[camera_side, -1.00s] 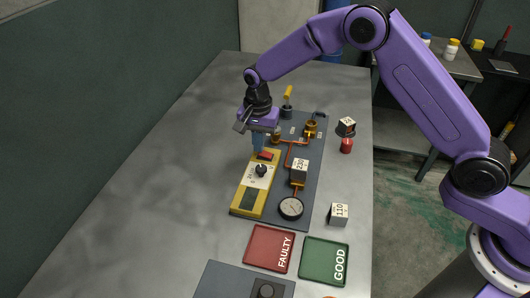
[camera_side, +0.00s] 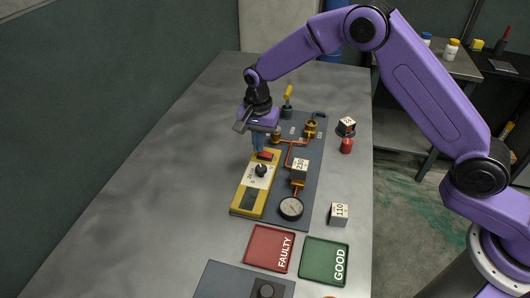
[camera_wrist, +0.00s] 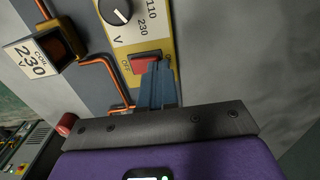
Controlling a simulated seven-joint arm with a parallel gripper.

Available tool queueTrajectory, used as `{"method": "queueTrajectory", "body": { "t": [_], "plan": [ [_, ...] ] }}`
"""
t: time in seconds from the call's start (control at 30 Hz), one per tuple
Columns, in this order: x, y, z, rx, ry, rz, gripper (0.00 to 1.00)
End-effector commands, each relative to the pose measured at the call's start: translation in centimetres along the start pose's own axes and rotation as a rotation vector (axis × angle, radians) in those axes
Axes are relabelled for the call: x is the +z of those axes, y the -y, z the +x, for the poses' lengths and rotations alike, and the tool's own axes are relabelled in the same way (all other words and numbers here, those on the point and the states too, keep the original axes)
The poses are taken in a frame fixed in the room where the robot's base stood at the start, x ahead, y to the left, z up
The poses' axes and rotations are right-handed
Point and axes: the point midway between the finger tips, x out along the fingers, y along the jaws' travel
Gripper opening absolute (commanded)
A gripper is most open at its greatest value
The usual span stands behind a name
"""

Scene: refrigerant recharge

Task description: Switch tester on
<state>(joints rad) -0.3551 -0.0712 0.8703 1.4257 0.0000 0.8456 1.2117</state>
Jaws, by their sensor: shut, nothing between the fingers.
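The tester is a yellow box (camera_side: 247,202) with a pale face, a black knob (camera_side: 261,170) and a red rocker switch (camera_side: 265,156) at its far end. In the wrist view the red switch (camera_wrist: 142,62) has "OFF" lettering beside its left side, and the knob (camera_wrist: 116,11) sits near "110" and "230" marks. My gripper (camera_side: 258,149) is shut and empty, pointing down over the switch. In the wrist view its blue fingertips (camera_wrist: 158,68) are at the right part of the switch and hide that part. I cannot tell whether they touch it.
The dark board (camera_side: 310,150) carries copper pipes, a block marked 230 (camera_side: 299,169) and a round gauge (camera_side: 291,208). A 110 block (camera_side: 339,214), a red FAULTY tray (camera_side: 250,261) and a green GOOD tray (camera_side: 308,272) lie nearby. The table's left side is clear.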

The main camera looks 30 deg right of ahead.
Motion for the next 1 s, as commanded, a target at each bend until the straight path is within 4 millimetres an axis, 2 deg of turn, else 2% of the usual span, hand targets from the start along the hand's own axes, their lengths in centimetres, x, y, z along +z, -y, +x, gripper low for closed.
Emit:
{"method": "queueTrajectory", "body": {
  "t": [1.0],
  "plan": [
    [0.00,0.00,0.69,0.001,0.000,0.000,0.00]
  ]
}}
